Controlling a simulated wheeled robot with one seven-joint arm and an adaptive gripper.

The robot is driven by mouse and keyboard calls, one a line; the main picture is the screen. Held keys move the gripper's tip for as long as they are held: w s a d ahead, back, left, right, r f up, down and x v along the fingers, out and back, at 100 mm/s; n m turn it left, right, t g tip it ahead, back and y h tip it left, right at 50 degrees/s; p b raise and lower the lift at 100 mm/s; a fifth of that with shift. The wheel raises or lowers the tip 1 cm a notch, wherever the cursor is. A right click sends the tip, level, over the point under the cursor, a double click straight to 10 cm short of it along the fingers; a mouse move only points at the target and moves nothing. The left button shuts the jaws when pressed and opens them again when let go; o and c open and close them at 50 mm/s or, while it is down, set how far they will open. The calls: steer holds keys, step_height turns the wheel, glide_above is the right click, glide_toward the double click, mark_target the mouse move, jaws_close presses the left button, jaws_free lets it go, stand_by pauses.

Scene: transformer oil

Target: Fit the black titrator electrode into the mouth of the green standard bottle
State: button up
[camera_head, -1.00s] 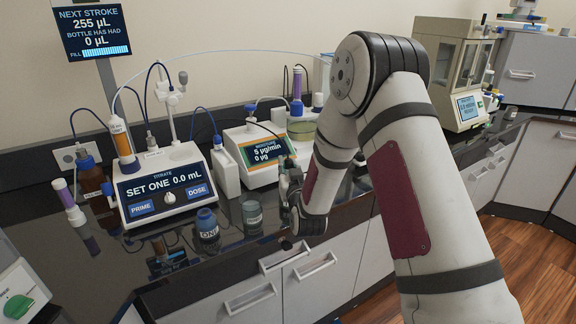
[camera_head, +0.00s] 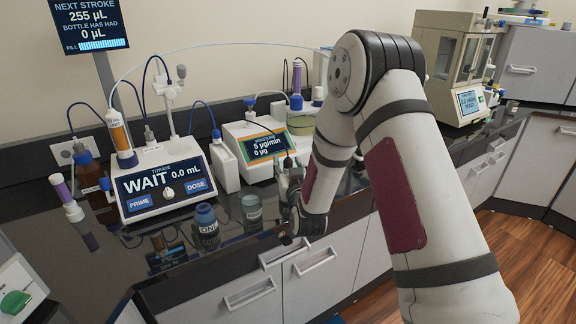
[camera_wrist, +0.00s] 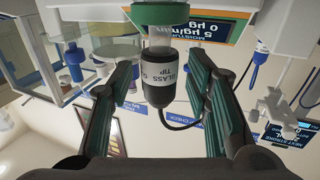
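The black titrator electrode (camera_wrist: 160,92), labelled "GLASS TIP", stands between the fingers of my gripper (camera_wrist: 160,75) in the wrist view. Its cable curves away to the right. In the head view my gripper (camera_head: 291,190) is over the bench's front edge, right of a grey-green jar (camera_head: 252,214), seemingly the green standard bottle. A blue-topped bottle (camera_head: 207,233) stands left of that jar. The electrode is barely distinguishable in the head view.
The titrator (camera_head: 163,187) stands at the left, its screen reading "WAIT". The moisture meter (camera_head: 262,143) is behind my gripper. A brown bottle (camera_head: 88,173) stands far left. Drawers lie below the bench edge; glossy bench (camera_head: 110,265) is clear at front left.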

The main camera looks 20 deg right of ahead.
steer(key=shift+s, duration=0.1)
steer(key=s, duration=1.1)
steer(key=shift+s+a, duration=0.4)
steer(key=s+r+n+g+y, duration=0.1)
steer(key=s+r+g, duration=0.6)
steer(key=r, duration=0.3)
steer(key=s+r+g, duration=0.2)
steer(key=s+g, duration=0.1)
steer(key=s, duration=1)
steer(key=s+d+r+g, duration=0.1)
steer(key=s+r+g, duration=0.1)
steer(key=s, duration=1.1)
steer(key=shift+r+g, duration=0.4)
steer(key=shift+g, duration=0.3)
